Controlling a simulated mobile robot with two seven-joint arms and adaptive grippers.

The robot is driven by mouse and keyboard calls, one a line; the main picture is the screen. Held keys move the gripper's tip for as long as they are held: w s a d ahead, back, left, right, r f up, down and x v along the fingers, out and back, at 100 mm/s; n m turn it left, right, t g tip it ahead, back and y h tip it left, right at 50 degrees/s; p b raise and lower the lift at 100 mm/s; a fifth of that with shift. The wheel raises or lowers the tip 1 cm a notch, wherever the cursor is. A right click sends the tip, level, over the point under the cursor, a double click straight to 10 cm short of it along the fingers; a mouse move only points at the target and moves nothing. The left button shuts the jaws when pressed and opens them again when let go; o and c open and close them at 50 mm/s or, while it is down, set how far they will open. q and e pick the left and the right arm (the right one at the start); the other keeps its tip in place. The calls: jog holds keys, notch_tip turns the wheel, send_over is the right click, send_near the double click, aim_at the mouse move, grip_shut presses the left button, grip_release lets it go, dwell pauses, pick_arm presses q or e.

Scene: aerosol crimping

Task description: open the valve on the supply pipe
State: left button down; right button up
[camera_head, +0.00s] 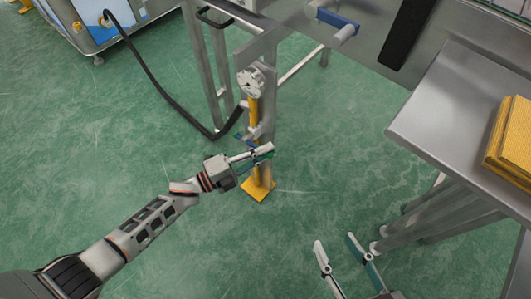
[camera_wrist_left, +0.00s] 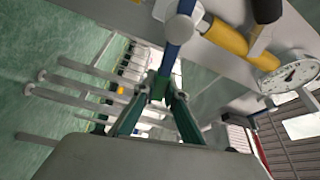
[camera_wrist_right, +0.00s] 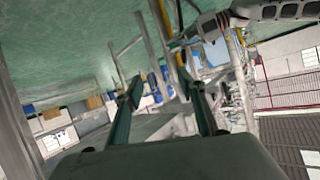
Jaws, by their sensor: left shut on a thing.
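The yellow supply pipe (camera_head: 254,112) stands upright beside a grey steel frame, on a yellow foot (camera_head: 258,190). The valve's blue lever (camera_head: 242,138) shows in part next to the pipe. In the left wrist view the blue lever (camera_wrist_left: 174,52) runs down from a pale round valve hub (camera_wrist_left: 180,27) to my fingertips. My left gripper (camera_head: 264,153) is shut on this lever, and it also shows in the left wrist view (camera_wrist_left: 161,88). My right gripper (camera_head: 335,242) is open and empty, apart from the pipe, low at the right.
A round gauge (camera_head: 250,82) sits above the valve on the pipe. A black hose (camera_head: 165,92) runs from a blue and white machine (camera_head: 95,20) towards the pipe. A steel table (camera_head: 440,110) with yellow trays (camera_head: 512,140) stands at the right. The green floor at the left is clear.

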pick_arm(q)
jog(key=shift+a+r+n+t, duration=0.15)
jog(key=shift+r+n+t, duration=0.2)
jog(key=shift+n, duration=0.55)
jog(key=shift+w+a+r+n+t+h, duration=0.1)
jog(key=shift+w+r+n+t+h, duration=0.05)
jog(key=shift+r+n, duration=0.25)
jog(key=shift+w+a+r+n+t+h, duration=0.15)
jog(key=shift+r+n, duration=0.15)
jog(key=shift+n, duration=0.2)
jog(key=shift+w+a+r+n+t+b, duration=0.15)
jog(key=shift+r+n+t+b, duration=0.2)
jog(key=shift+n, duration=0.35)
pick_arm(e)
jog(key=shift+s+a+f+m, duration=0.1)
jog(key=shift+s+a+m, duration=0.1)
jog(key=shift+a+m, duration=0.45)
pick_arm(q)
jog(key=shift+r, duration=0.1)
pick_arm(e)
jog(key=shift+a, duration=0.1)
pick_arm(q)
jog(key=c, duration=2.1)
grip_release()
pick_arm(e)
jog(key=shift+n, duration=0.25)
